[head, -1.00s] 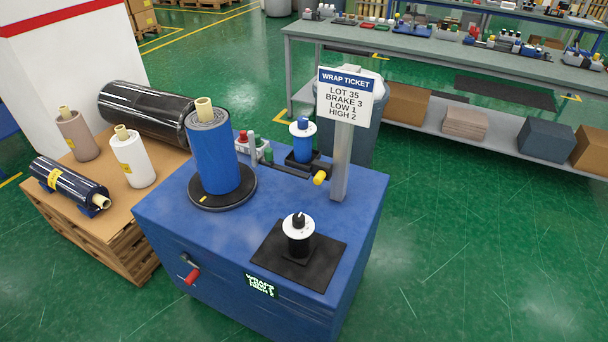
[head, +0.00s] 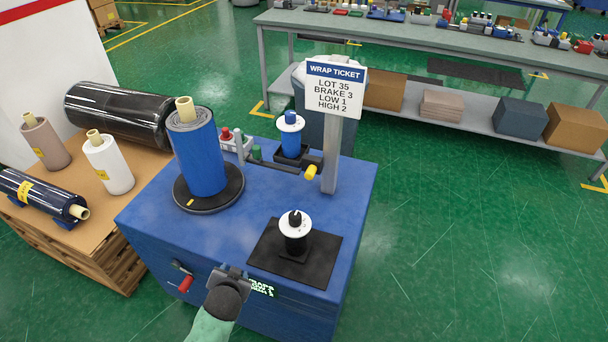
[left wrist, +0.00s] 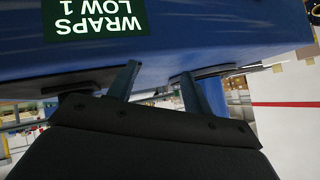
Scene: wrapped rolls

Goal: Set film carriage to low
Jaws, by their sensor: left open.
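The blue wrapping machine (head: 140,228) stands in the middle of the head view, with a grey mast (head: 331,165) at its back right. A small blue film roll with a white disc on top (head: 291,140) sits on a dark holder beside the mast; a dark bar with a yellow end (head: 311,172) reaches toward the mast. I cannot tell for sure which part is the film carriage. My left gripper (head: 231,275) is open and empty at the machine's front edge, left of the display (head: 262,288). The left wrist view shows its two fingers apart (left wrist: 160,88) below a display reading "WRAPS LOW 1" (left wrist: 96,17). My right gripper is not in view.
A wrap ticket (head: 334,88) reads LOT 35, BRAKE 3, LOW 1, HIGH 2. A white dial (head: 295,224) stands on a black plate. A red-handled crank (head: 184,284) is on the front. A large blue roll (head: 198,155) stands on the turntable. Open floor lies right.

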